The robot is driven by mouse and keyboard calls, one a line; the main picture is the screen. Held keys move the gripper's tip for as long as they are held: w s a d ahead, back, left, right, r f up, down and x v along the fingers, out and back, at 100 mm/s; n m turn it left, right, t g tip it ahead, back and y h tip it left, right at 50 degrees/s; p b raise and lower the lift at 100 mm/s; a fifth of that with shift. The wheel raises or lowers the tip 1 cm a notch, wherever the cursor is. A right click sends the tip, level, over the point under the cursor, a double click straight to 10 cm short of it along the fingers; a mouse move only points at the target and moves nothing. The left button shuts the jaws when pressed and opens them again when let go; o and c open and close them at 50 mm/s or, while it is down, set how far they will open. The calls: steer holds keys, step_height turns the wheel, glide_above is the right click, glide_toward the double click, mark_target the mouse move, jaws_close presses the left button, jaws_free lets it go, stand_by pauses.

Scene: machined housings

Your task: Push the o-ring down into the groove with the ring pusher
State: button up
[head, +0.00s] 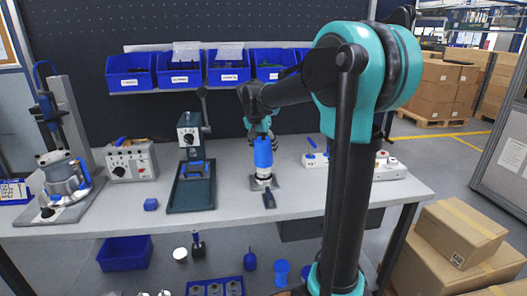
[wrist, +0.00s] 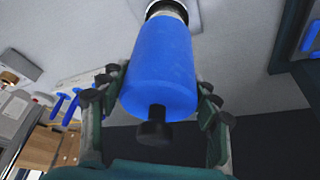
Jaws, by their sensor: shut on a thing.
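The ring pusher, a blue cylinder with a dark knob on one end, shows in the head view (head: 263,153) and in the wrist view (wrist: 160,72). My gripper (head: 262,139) is shut on it, with a finger on each side in the wrist view (wrist: 157,95). The pusher is upright, its lower end at the top of a small metal housing (head: 263,179), whose end also shows in the wrist view (wrist: 167,9). Whether the pusher is fully seated cannot be told. The o-ring and the groove are hidden.
A dark green press (head: 194,190) stands left of the housing. Blue bins (head: 229,68) hang behind. A white strip (head: 389,165) with switches lies right.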

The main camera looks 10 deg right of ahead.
steer(key=shift+r, duration=3.5)
